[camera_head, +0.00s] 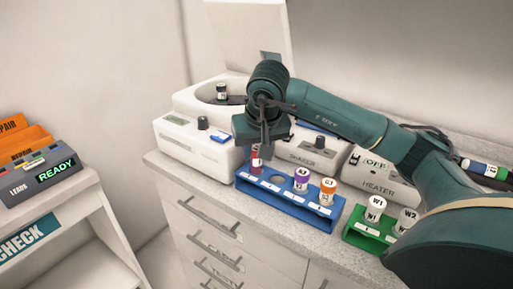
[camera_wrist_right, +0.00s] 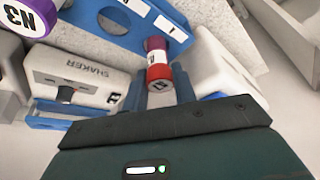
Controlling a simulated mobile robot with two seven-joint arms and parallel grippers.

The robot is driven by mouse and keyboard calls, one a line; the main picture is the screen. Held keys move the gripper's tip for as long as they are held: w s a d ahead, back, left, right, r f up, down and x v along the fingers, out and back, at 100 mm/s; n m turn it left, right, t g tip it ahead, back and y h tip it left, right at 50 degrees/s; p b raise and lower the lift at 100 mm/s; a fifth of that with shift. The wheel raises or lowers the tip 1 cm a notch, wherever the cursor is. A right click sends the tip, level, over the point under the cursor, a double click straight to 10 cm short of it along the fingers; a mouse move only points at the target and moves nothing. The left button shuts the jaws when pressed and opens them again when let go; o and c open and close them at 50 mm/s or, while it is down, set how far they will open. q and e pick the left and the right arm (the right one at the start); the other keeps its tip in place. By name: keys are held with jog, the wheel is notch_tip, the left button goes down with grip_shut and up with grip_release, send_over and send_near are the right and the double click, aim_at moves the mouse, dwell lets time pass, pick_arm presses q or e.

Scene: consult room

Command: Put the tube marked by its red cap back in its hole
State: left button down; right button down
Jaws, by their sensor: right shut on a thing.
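The red-capped tube (camera_head: 256,163) is at the left end of the blue rack (camera_head: 284,200). My right gripper (camera_head: 257,150) is shut on it from above. In the right wrist view the red cap (camera_wrist_right: 159,76) shows between the blue fingers of the gripper (camera_wrist_right: 160,94), with a white label and dark purple-red tube body beyond it. The tube's lower end is close to the blue rack (camera_wrist_right: 150,16); I cannot tell whether it is in a hole or just above one. My left gripper is not in view.
A purple-capped tube (camera_head: 302,177) and an orange-capped tube (camera_head: 327,190) stand in the blue rack, with an open hole (camera_head: 277,181) to their left. A green rack (camera_head: 366,237) holds white-capped tubes. The shaker (camera_head: 312,150), heater (camera_head: 378,185) and open-lidded centrifuge (camera_head: 190,97) stand behind.

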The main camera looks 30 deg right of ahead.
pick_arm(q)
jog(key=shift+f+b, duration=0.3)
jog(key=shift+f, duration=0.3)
pick_arm(e)
jog(key=shift+f, duration=0.6)
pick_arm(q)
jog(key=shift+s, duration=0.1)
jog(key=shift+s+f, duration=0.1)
pick_arm(e)
jog(key=c, duration=1)
grip_release()
jog(key=shift+c, duration=0.2)
jog(key=shift+r, duration=0.25)
pick_arm(q)
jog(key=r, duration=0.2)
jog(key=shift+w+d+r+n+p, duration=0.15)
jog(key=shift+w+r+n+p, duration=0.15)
jog(key=shift+p, duration=0.1)
pick_arm(e)
jog(key=v, duration=1.2)
jog(key=shift+s+r, duration=0.25)
jog(key=shift+r, duration=0.1)
